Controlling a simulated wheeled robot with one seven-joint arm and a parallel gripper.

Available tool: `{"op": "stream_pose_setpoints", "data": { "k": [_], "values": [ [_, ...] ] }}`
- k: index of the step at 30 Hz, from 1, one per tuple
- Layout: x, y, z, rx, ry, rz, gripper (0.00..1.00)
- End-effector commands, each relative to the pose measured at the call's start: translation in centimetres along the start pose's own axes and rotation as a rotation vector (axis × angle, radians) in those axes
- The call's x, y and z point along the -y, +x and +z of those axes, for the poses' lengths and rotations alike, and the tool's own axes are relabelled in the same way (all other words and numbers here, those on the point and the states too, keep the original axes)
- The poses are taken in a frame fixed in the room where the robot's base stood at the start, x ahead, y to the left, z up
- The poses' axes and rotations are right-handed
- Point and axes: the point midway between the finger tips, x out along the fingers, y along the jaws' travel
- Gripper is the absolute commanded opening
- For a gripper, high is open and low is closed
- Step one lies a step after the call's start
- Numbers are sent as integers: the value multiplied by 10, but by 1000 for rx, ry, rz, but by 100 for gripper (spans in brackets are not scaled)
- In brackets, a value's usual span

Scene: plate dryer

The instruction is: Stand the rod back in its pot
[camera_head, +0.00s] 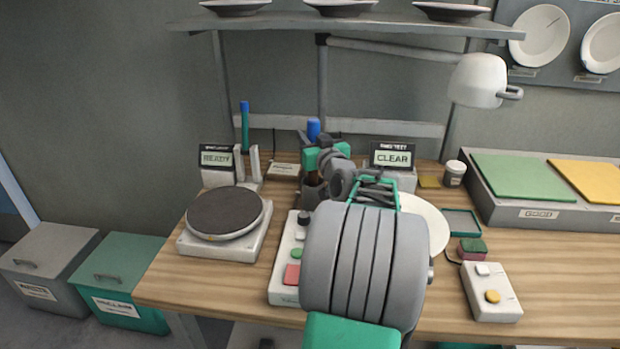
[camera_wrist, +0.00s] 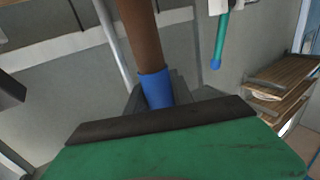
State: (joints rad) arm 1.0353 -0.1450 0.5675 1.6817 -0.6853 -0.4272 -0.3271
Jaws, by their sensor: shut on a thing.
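The rod, brown with a blue end, is in my gripper (camera_head: 315,156). In the head view its blue end (camera_head: 313,130) shows above the jaws, roughly upright. In the wrist view the blue part (camera_wrist: 156,90) sits between the grey fingers and the brown shaft (camera_wrist: 139,35) runs away from them. A dark pot (camera_head: 313,194) stands on the bench just below my gripper, partly hidden by my arm. I cannot tell whether the rod's lower end is inside the pot or above it.
A green rod with a blue top (camera_head: 245,127) stands in a holder at the left, near the READY display (camera_head: 216,160). A round hotplate (camera_head: 225,214), a button box (camera_head: 290,255), a CLEAR display (camera_head: 392,158), a white plate (camera_head: 427,220) and a lamp (camera_head: 478,80) surround my arm.

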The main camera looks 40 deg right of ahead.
Motion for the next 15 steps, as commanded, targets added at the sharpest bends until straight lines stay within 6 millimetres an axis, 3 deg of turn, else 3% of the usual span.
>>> {"op": "stream_pose_setpoints", "data": {
  "k": [9,15],
  "values": [
    [-1,0,53,2,2,1,0],
    [-1,0,58,-4,-2,2,0]
  ]
}}
